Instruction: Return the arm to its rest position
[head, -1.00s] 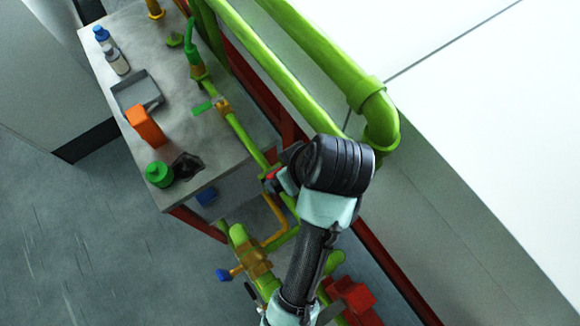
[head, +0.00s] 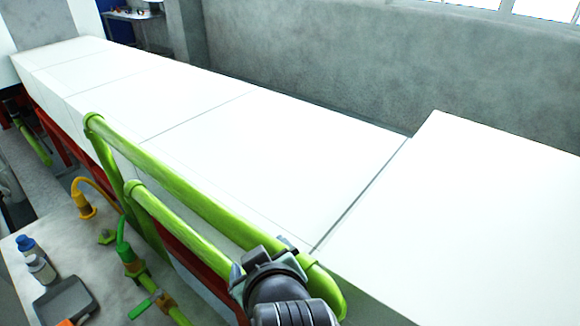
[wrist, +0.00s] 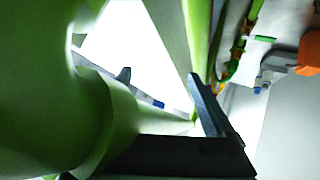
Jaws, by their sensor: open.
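My arm (head: 285,290) reaches into the bottom of the head view, its dark rounded joint in front of the green pipes. My gripper (wrist: 165,88) shows in the wrist view with its two dark fingers apart and nothing seen between them. A large green pipe (wrist: 40,90) fills the left of the wrist view, very close to the camera. I cannot tell whether the gripper touches it. In the head view the fingertips are not clearly visible.
Green pipes (head: 190,185) run along the long white-topped belt housing (head: 230,130). A grey bench (head: 70,235) at lower left holds a grey tray (head: 65,302), a blue-capped bottle (head: 28,247), a white bottle (head: 40,268) and a yellow fitting (head: 82,205).

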